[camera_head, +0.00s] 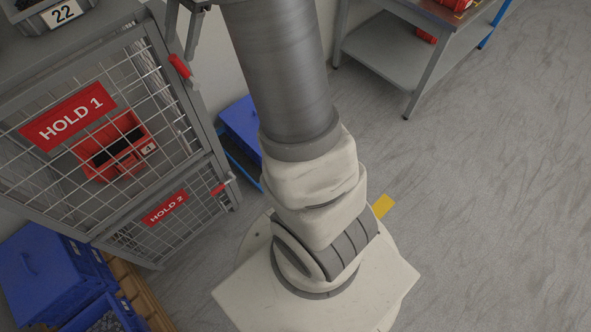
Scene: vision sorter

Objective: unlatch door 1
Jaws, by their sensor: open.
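Door 1 is a grey wire-mesh door with a red "HOLD 1" sign (68,117) at the left of the head view. Its latch is a red handle (180,66) at the upper right of the door frame, tilted. The door looks closed against its frame. My gripper (184,38) shows only in part at the top edge, its dark grey fingers apart and empty. In the picture it is just above the red handle. I cannot tell whether it touches the handle.
Door 2 (166,208) with its own red handle (221,188) is below. A red bin (112,146) shows behind door 1's mesh. Blue crates (55,262) stand at lower left, a blue box (243,124) right of the cage. A grey table (385,50) stands at upper right. Floor at right is clear.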

